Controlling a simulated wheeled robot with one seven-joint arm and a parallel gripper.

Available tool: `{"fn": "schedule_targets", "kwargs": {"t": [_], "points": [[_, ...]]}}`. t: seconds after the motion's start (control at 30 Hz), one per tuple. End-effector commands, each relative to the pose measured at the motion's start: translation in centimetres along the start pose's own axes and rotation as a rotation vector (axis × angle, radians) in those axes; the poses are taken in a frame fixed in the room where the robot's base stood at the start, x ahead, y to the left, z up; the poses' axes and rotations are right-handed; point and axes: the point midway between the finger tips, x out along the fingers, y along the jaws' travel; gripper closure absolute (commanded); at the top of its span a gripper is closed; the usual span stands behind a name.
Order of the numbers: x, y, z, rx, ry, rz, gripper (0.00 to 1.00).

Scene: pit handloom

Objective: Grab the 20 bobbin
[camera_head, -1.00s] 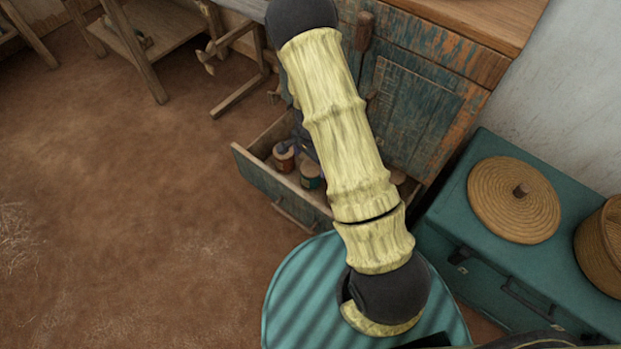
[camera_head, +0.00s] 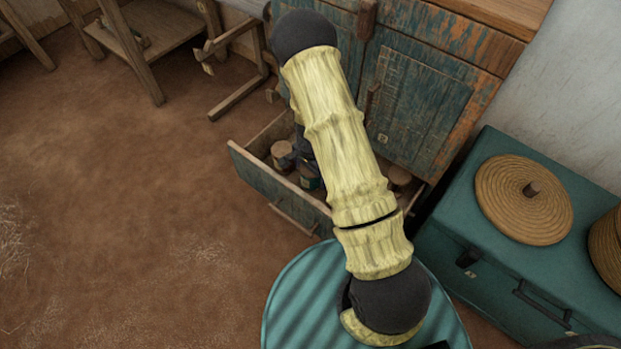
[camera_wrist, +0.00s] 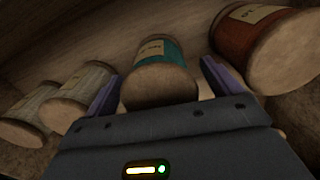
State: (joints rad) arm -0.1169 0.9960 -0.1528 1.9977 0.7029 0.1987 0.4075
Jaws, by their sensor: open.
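In the wrist view my gripper (camera_wrist: 160,85) is open, with one purple finger on each side of a teal-wrapped bobbin (camera_wrist: 178,54). That bobbin has a pale label too small to read, and its bare round end faces me. A red-brown bobbin (camera_wrist: 250,35) lies to the right, and two pale bobbins (camera_wrist: 88,82) (camera_wrist: 36,100) lie to the left. I cannot read which one is the 20 bobbin. In the head view the bobbins (camera_head: 284,156) stand in the open drawer (camera_head: 262,180), and my arm hides my fingers.
The drawer belongs to a worn blue-green cabinet (camera_head: 425,95). A teal chest (camera_head: 490,250) with a round woven lid (camera_head: 520,200) stands to the right. A wooden stand (camera_head: 235,65) is behind the drawer at left.

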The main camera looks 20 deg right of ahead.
Motion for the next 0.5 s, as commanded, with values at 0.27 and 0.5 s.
{"fn": "schedule_targets", "kwargs": {"t": [0.27, 0.5], "points": [[1.67, 0.01, 0.02, -0.001, 0.0, 0.0, 0.1], [1.65, 0.03, 0.03, -0.001, 0.0, 0.0, 0.1]]}}
